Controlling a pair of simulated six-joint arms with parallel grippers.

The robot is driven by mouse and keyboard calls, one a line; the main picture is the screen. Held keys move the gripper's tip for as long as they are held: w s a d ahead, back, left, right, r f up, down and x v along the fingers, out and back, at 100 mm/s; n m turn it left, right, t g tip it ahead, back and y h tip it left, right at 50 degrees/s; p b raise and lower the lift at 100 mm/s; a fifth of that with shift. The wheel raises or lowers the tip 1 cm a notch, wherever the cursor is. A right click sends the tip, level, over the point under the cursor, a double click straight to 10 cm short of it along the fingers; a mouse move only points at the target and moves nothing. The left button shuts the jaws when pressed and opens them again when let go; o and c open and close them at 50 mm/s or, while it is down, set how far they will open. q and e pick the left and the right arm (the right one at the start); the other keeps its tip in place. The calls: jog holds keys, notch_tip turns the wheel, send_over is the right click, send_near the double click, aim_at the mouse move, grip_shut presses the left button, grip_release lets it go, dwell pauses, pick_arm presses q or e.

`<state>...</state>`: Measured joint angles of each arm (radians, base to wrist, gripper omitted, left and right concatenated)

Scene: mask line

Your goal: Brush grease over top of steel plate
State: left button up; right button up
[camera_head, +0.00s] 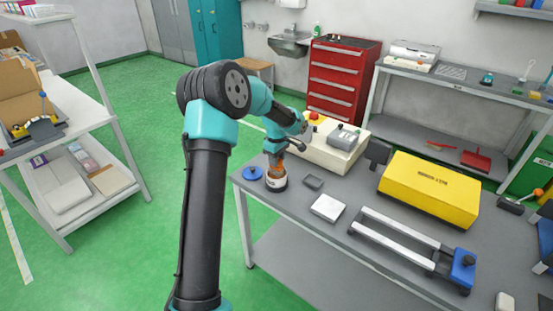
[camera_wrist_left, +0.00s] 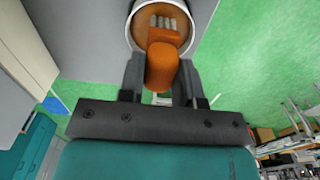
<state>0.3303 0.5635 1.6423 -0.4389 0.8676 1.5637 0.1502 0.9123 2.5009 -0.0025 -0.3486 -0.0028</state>
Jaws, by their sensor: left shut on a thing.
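My left gripper (camera_head: 276,153) is shut on the orange handle of a brush (camera_wrist_left: 162,68), head down over a tin (camera_head: 276,183) at the bench's left end. In the left wrist view, the brush's pale bristles reach inside the white rim of the tin (camera_wrist_left: 133,28), over brown grease. How deep the bristles sit I cannot tell. A pale square plate (camera_head: 328,207), which looks like the steel plate, lies flat on the grey bench to the right of the tin. My right gripper is not in view.
A blue lid (camera_head: 253,173) lies left of the tin.

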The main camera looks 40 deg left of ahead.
pick_arm(q)
jog(key=shift+f, duration=0.55)
dwell(1.5)
jog(key=shift+r, duration=3.6)
jog(key=d+f+m, duration=0.2)
jog(key=d+m, duration=0.9)
jog(key=d, duration=0.5)
jog(key=d+f+m, duration=0.2)
jog(key=d+m, duration=0.9)
jog(key=d, duration=0.5)
jog(key=shift+w+f, duration=0.25)
jog(key=shift+w, duration=0.05)
